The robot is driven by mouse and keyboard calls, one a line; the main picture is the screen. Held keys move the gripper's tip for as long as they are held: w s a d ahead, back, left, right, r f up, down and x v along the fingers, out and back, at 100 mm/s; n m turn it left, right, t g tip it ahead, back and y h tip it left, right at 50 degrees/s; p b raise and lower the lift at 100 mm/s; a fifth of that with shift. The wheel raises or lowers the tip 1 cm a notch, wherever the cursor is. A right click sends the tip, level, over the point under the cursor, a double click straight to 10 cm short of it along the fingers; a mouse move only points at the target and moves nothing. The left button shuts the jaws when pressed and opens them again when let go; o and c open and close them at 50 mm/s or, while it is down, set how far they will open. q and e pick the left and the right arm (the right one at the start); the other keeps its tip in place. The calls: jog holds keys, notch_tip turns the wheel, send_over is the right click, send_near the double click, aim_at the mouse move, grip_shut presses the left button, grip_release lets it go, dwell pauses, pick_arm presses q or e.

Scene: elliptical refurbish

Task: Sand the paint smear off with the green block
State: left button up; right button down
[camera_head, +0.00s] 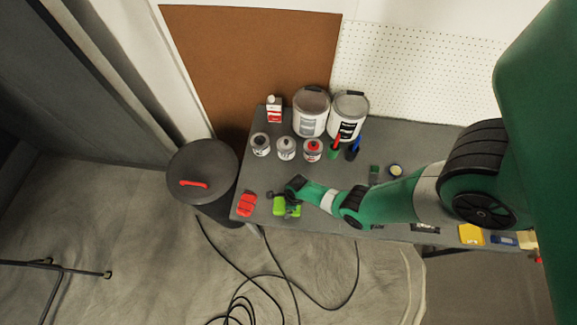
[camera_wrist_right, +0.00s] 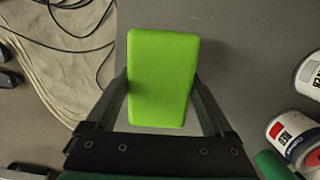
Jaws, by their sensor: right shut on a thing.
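The green block (camera_head: 280,207) is at the front left of the grey workbench (camera_head: 330,215). My right gripper (camera_head: 288,202) reaches in from the right and is shut on it. In the right wrist view the block (camera_wrist_right: 163,78) fills the space between the two fingers of my gripper (camera_wrist_right: 162,88), one on each long side. I cannot tell whether the block touches the bench top. I cannot make out a paint smear in either view; the block and gripper may hide it. My left gripper is not in view.
A red block (camera_head: 246,204) lies left of the green block, near the bench's left edge. Several paint cans stand behind, including a large white can (camera_head: 311,112) and a red-lidded can (camera_head: 312,150). A dark lidded bin (camera_head: 203,168) stands left; cables lie on the floor.

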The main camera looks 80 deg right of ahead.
jog(key=shift+r+p, duration=2.45)
jog(key=shift+r, duration=0.4)
jog(key=shift+a, duration=0.1)
